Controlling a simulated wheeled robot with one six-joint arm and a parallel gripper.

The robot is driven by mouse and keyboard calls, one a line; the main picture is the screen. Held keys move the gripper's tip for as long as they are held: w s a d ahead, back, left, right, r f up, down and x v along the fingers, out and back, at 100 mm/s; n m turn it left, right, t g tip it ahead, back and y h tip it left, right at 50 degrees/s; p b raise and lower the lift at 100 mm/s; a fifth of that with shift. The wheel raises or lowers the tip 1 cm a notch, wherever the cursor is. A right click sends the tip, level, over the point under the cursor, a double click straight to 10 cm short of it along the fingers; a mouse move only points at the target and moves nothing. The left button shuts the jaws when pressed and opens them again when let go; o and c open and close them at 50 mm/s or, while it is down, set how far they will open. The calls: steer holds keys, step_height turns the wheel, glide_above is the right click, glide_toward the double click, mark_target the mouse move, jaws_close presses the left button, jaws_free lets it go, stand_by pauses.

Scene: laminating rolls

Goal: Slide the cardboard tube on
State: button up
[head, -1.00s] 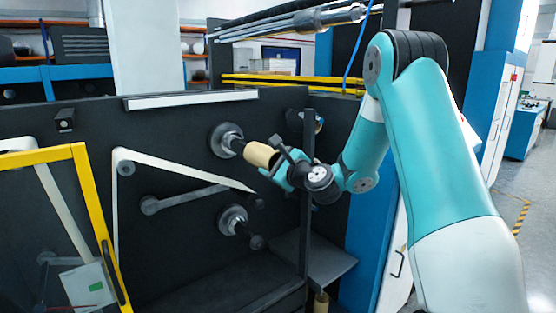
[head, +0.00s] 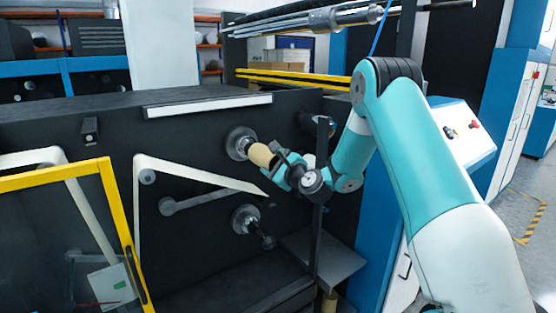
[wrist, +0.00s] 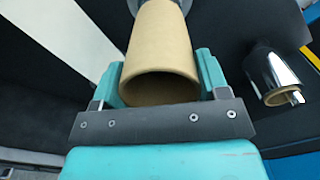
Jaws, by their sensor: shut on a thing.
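The tan cardboard tube (head: 262,155) is in my gripper (head: 279,166), in front of the upper spindle (head: 240,143) on the dark machine panel. In the head view the tube's far end is close to the spindle's round metal flange, in line with it, with little shaft showing between. In the wrist view the tube (wrist: 165,42) lies between the two teal jaws of my gripper (wrist: 160,78), its open near end facing the camera. The spindle's grey flange shows at the top edge behind the tube. Whether tube and flange touch is hard to tell.
A lower spindle (head: 245,220) sticks out below. A pale web (head: 195,172) and a roller arm (head: 200,200) lie to the left. A shiny roll with a tan core (wrist: 278,80) is right of my gripper. A dark post (head: 319,180) stands close beside the gripper.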

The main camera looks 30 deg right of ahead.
steer(key=shift+w+a+p, duration=0.1)
steer(key=shift+w+p, duration=2.7)
steer(key=shift+w, duration=0.05)
steer(key=shift+w+r, duration=0.1)
steer(key=shift+r, duration=0.05)
steer(key=shift+r, duration=0.1)
steer(key=o, duration=1)
steer(key=s+b, duration=0.3)
steer(key=s, duration=0.3)
steer(key=s+b, duration=0.4)
steer(key=s, duration=0.1)
steer(key=s+b, duration=0.3)
steer(key=s, duration=0.3)
steer(key=shift+s+d+f+b, duration=0.2)
steer(key=shift+s+d+b, duration=0.05)
steer(key=shift+s+b, duration=0.05)
